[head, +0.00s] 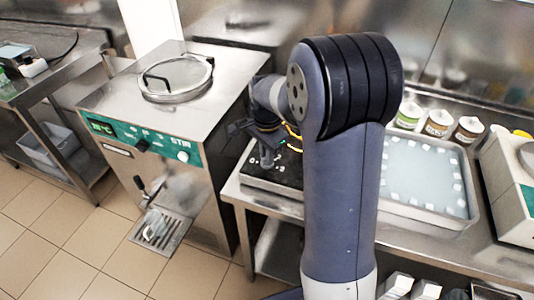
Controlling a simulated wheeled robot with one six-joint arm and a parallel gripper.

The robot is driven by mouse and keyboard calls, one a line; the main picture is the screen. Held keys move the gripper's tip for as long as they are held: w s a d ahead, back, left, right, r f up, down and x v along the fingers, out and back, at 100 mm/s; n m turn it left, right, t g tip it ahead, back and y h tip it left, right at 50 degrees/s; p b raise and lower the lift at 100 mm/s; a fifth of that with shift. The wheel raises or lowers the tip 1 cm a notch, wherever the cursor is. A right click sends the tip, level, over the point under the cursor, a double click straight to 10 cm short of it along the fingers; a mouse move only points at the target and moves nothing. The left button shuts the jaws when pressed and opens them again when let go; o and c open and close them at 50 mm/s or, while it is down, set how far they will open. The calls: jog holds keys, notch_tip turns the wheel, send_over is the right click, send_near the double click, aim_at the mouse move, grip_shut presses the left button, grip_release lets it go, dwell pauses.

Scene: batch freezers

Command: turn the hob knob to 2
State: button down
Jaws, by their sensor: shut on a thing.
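The hob (285,177) is a dark, flat unit on the steel bench, with small white marks on its front face. My gripper (267,161) points down at the hob's front left part and is shut on the hob knob. The knob itself is hidden behind the fingers, so its pointer and setting cannot be read. The white marks near the fingertips are too small to read surely. My arm hides the right side of the hob.
A batch freezer (160,110) with a round lid stands left of the bench. A tray (440,213) of pale liquid with white pieces lies right of my arm. Several small tubs (438,122) stand behind it. A white and green machine (515,190) is at the far right.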

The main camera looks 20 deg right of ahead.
jog(key=c, duration=1.4)
grip_release()
jog(key=shift+c, duration=0.2)
jog(key=shift+r, duration=0.1)
notch_tip(320, 180, up, 11)
jog(key=shift+f, duration=0.2)
notch_tip(320, 180, down, 11)
jog(key=shift+r, duration=0.15)
jog(key=shift+n, duration=0.3)
